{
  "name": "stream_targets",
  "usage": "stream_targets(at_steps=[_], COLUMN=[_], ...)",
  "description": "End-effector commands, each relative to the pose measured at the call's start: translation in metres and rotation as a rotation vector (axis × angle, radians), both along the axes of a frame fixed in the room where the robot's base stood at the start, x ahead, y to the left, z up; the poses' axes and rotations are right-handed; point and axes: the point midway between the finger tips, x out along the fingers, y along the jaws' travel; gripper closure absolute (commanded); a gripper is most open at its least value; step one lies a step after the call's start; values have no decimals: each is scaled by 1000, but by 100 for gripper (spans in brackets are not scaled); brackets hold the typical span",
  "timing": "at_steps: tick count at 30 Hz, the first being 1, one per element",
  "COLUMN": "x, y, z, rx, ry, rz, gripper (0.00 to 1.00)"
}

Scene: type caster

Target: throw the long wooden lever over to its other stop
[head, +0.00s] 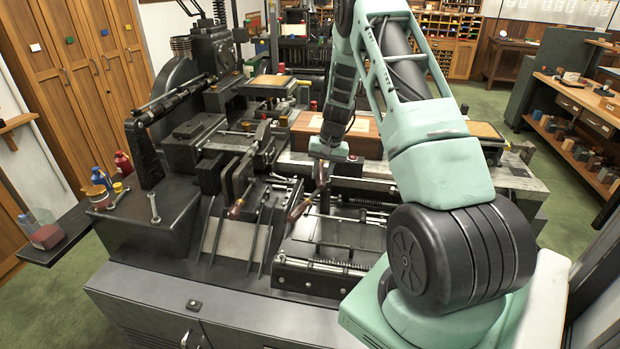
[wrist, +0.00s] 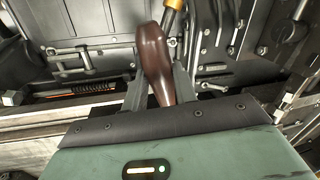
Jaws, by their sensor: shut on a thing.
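The lever's long, dark brown wooden handle (wrist: 154,55) stands between my gripper's two fingers in the wrist view, its narrow lower end running down behind the dark pad. My gripper (wrist: 160,88) is shut on it. In the head view my gripper (head: 321,180) is low over the front middle of the type caster, and the handle there is small and partly covered by the fingers. A brown handle (head: 300,208) shows just below and left of the fingers. Another brown handle (head: 236,208) lies further left, apart from my gripper. The lever's pivot cannot be made out.
An orange-brown handle end (wrist: 174,6) is close behind the held one in the wrist view. Metal rods and a spring (head: 340,265) lie in front of my gripper. A wooden-topped block (head: 362,126) stands behind it. Bottles (head: 123,163) stand on the left.

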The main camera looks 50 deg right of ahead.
Motion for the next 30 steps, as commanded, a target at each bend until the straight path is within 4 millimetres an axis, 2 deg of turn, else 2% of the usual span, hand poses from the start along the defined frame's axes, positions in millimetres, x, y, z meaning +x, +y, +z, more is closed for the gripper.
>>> stream_targets(at_steps=[6,18,19,21,30], x=[-9,-12,-12,-12,-10], y=[-9,-12,-12,-12,-11], z=[-1,0,0,0,1], rx=[0,-3,-3,-3,-1], ry=[0,3,3,3,1], rz=[50,58,57,57,56], gripper=[100,100,66,50,50])
